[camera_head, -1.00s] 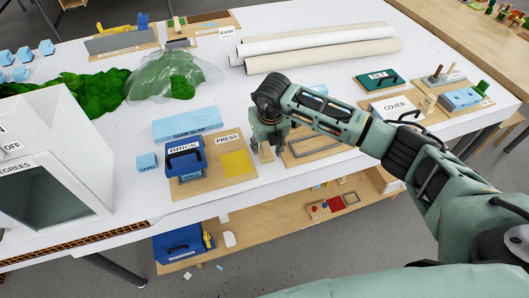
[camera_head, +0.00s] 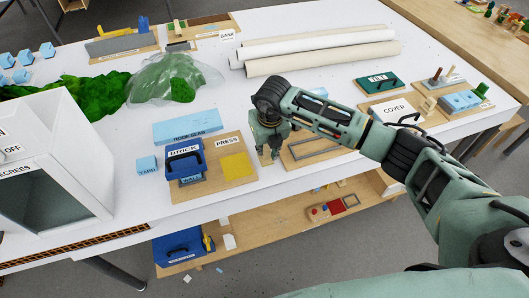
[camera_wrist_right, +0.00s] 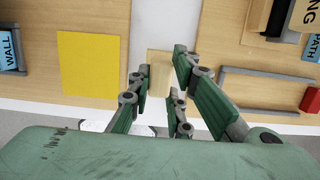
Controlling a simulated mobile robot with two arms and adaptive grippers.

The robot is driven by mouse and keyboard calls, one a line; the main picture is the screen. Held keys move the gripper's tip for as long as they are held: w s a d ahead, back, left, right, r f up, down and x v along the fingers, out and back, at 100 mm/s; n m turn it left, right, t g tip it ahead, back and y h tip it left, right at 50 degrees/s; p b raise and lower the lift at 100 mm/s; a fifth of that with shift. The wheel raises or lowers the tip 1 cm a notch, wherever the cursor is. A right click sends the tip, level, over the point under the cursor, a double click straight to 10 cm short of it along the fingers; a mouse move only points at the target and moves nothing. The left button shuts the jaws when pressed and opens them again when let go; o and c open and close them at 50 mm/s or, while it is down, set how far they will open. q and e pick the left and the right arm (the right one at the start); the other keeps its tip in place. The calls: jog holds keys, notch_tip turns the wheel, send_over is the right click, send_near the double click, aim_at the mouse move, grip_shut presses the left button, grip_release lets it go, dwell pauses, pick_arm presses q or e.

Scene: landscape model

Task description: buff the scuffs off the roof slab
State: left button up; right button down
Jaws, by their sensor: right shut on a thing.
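The roof slab (camera_head: 192,132), a flat light blue block with its name on the front, lies on the white table left of the middle. Its scuffs are too small to make out. My right gripper (camera_head: 267,156) is low at the table's front, to the right of the slab and apart from it. It is shut on a small pale wooden block, which shows between the fingers in the right wrist view (camera_wrist_right: 159,74). The fingers hide part of the block. My left gripper is not in view.
A board with a blue brick press (camera_head: 184,160) and a yellow square (camera_head: 236,165) lies between slab and gripper. A grey frame (camera_head: 315,148) is right of the gripper. A green hill under clear film (camera_head: 172,76) stands behind the slab. White rolls (camera_head: 318,46) lie farther back.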

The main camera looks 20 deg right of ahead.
jog(key=shift+r+p, duration=1.85)
jog(key=shift+r, duration=1.15)
